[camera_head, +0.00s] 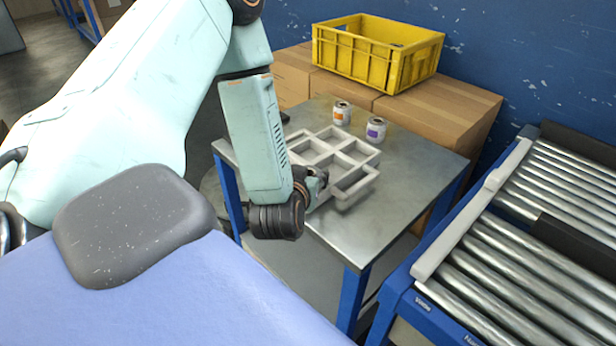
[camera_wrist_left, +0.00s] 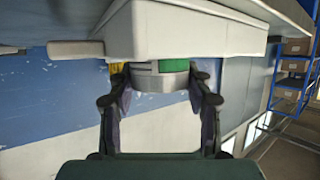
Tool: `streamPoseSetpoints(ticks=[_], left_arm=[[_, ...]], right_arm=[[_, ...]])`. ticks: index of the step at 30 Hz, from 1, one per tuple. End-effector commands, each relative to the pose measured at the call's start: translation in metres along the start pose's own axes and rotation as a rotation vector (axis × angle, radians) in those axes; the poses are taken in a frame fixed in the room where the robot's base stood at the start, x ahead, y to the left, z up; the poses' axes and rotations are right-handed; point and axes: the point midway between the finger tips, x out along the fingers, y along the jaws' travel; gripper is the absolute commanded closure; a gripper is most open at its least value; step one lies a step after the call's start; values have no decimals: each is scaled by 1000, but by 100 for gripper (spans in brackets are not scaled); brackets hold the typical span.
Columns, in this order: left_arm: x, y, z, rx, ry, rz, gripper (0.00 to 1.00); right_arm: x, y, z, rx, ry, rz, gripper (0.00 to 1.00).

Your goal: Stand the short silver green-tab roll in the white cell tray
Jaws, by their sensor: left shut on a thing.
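The short silver roll (camera_wrist_left: 160,82) with its green tab (camera_wrist_left: 174,66) sits between the fingers of my left gripper (camera_wrist_left: 160,92), which is shut on it. In the wrist view, the near wall of the white cell tray (camera_wrist_left: 185,30) hides part of the roll. I cannot tell whether the roll touches the tray. In the head view, my left gripper (camera_head: 317,182) is at the near left side of the white cell tray (camera_head: 357,185), and the roll is hidden there. The visible tray cells look empty. My right gripper is not in view.
The tray lies on a metal table (camera_head: 400,205). An orange-marked roll (camera_head: 342,112) and a purple-marked roll (camera_head: 376,129) stand behind it. A yellow crate (camera_head: 375,55) rests on cardboard boxes (camera_head: 440,105). A roller conveyor (camera_head: 530,250) stands at the right. The table's right part is clear.

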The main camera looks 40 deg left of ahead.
Motion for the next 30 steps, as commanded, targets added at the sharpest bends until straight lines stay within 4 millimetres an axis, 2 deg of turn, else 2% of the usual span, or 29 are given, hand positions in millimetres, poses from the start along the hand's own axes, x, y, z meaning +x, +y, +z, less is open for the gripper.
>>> streamPoseSetpoints(ticks=[11, 12, 20, 30], left_arm=[[2, 0, 2, -1, 3, -1, 86], [2, 0, 2, -1, 2, -1, 48], [1, 0, 2, -2, 2, -1, 27], [0, 0, -1, -2, 2, -1, 27]], right_arm=[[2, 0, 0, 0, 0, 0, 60], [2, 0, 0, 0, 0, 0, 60], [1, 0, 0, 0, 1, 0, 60], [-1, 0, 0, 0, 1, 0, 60]])
